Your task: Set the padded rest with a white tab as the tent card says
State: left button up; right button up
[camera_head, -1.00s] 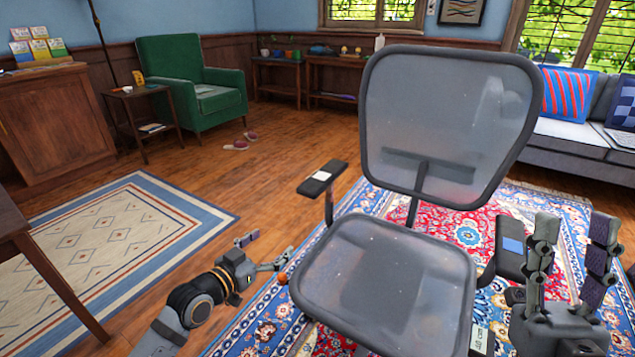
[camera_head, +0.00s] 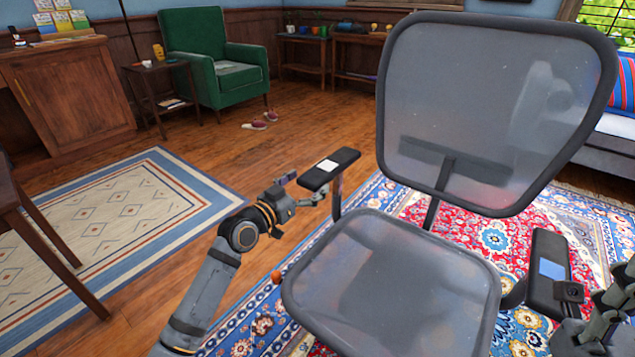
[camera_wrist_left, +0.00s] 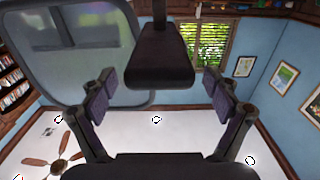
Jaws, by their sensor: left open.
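The padded rest with a white tab (camera_head: 342,161) is the dark left armrest of a grey mesh chair (camera_head: 390,285). It stands on a post beside the seat. My left gripper (camera_head: 303,189) is open at the rest's near end. In the left wrist view the rest (camera_wrist_left: 160,62) shows between the spread fingers (camera_wrist_left: 157,88), with a gap on each side. The other armrest has a blue tab (camera_head: 552,269). My right gripper (camera_head: 608,310) is close to it, partly cut off at the lower right edge. I cannot make out a tent card.
The chair stands on a patterned red and blue rug (camera_head: 480,236). A beige rug (camera_head: 120,225) and bare wood floor lie to the left. A table leg (camera_head: 75,275) is at the left edge. A green armchair (camera_head: 215,60) and a side table (camera_head: 160,68) stand behind.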

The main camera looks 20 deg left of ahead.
aim_at(317, 174)
pick_arm(q)
jog(key=x, duration=0.4)
jog(key=shift+b, duration=0.4)
jog(key=shift+c, duration=0.3)
jog(key=c, duration=1.6)
notch_tip(317, 174, down, 4)
jog(key=b, duration=0.2)
jog(key=shift+r+b, duration=0.2)
jog(key=shift+b, duration=0.1)
jog(key=o, duration=1.6)
jog(key=shift+o, duration=0.3)
jog(key=shift+r, duration=0.1)
